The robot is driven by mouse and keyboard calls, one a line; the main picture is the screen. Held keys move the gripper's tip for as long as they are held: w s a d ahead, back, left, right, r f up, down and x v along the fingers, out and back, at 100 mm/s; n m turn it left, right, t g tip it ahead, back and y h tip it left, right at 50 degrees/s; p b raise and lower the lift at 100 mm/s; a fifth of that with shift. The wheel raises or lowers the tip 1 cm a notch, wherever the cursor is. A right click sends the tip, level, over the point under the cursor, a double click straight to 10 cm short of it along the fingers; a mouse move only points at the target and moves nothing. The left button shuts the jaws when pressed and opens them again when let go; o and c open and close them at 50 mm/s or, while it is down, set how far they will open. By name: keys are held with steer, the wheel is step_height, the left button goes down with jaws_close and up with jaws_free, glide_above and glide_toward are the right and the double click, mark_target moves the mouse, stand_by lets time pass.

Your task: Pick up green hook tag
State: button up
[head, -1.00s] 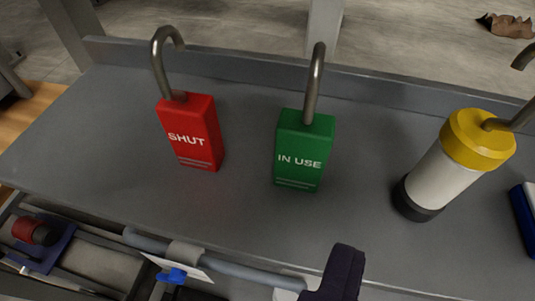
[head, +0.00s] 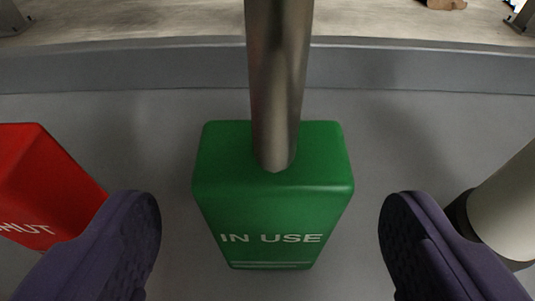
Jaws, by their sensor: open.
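The green hook tag (head: 272,205) stands on the grey shelf in the middle of the head view. It reads "IN USE", and its grey metal hook (head: 275,80) rises from its top and runs out of the picture. My gripper (head: 270,215) is open, with one dark purple finger on each side of the green tag. There is a visible gap between each finger and the tag, and neither finger appears to touch it.
A red tag (head: 45,190) stands close by on the left, partly behind my left finger. A white cylinder (head: 508,205) with a dark base stands on the right, beside my right finger. A raised grey ledge (head: 130,65) runs along the back of the shelf (head: 165,140).

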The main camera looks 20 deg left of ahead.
steer(key=x, duration=0.3)
steer(key=shift+d+b, duration=0.1)
steer(key=shift+b, duration=0.3)
steer(key=shift+s, duration=0.1)
steer(key=c, duration=1.1)
steer(key=shift+r, duration=0.1)
